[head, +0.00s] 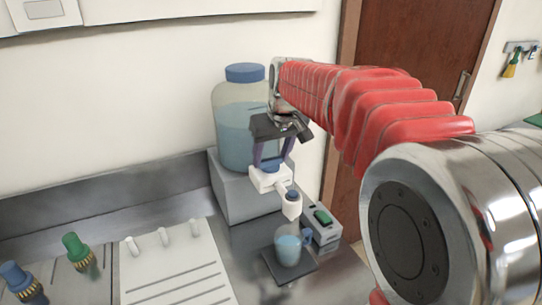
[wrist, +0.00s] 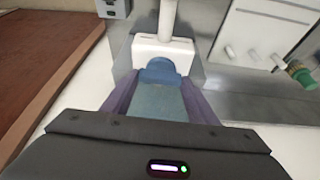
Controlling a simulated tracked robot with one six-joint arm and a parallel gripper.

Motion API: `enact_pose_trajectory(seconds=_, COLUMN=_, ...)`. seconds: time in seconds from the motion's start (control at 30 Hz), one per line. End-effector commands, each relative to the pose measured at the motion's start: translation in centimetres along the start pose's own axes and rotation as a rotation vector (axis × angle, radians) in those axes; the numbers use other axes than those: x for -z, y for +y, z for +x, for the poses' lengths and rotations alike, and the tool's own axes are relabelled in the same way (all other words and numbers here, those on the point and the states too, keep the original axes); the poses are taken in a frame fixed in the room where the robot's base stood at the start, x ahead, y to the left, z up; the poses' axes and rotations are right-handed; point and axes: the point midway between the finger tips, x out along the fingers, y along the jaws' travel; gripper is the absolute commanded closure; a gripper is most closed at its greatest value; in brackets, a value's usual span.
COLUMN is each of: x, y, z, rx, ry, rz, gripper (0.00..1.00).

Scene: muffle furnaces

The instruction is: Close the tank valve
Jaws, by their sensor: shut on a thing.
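The tank (head: 232,125) is a clear jug with a blue lid and pale blue liquid, standing on a grey block. Its white valve body (head: 265,181) is at the front, with a blue handle (head: 271,168) on top and a spout (head: 292,205) reaching toward the front right. My gripper (head: 271,158) comes from above, its purple fingers on either side of the blue handle, shut on it. In the wrist view, the handle (wrist: 160,72) sits between the fingers, with the white valve body (wrist: 162,48) beyond. The handle's lower part is hard to make out.
A mug (head: 287,251) with blue liquid stands on a dark plate (head: 270,270) below the spout. A small grey box (head: 322,229) with a green switch is beside it. A white pegged drainboard (head: 172,275) and green and blue taps (head: 77,250) are at left.

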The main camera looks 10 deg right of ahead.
Motion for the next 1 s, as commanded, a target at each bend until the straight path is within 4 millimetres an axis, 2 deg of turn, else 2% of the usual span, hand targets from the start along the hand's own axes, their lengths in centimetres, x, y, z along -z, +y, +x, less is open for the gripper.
enact_pose_trajectory(seconds=0.63, x=0.02, y=0.04, z=-0.03, rx=0.021, ry=0.000, rz=-0.054, gripper=0.69)
enact_pose_trajectory(seconds=0.67, x=0.01, y=0.04, z=-0.02, rx=0.021, ry=0.000, rz=-0.054, gripper=0.45)
enact_pose_trajectory(seconds=0.9, x=0.01, y=0.04, z=-0.02, rx=0.021, ry=0.000, rz=-0.053, gripper=0.28)
enact_pose_trajectory(seconds=1.0, x=0.00, y=0.04, z=-0.01, rx=0.021, ry=0.000, rz=-0.052, gripper=0.28)
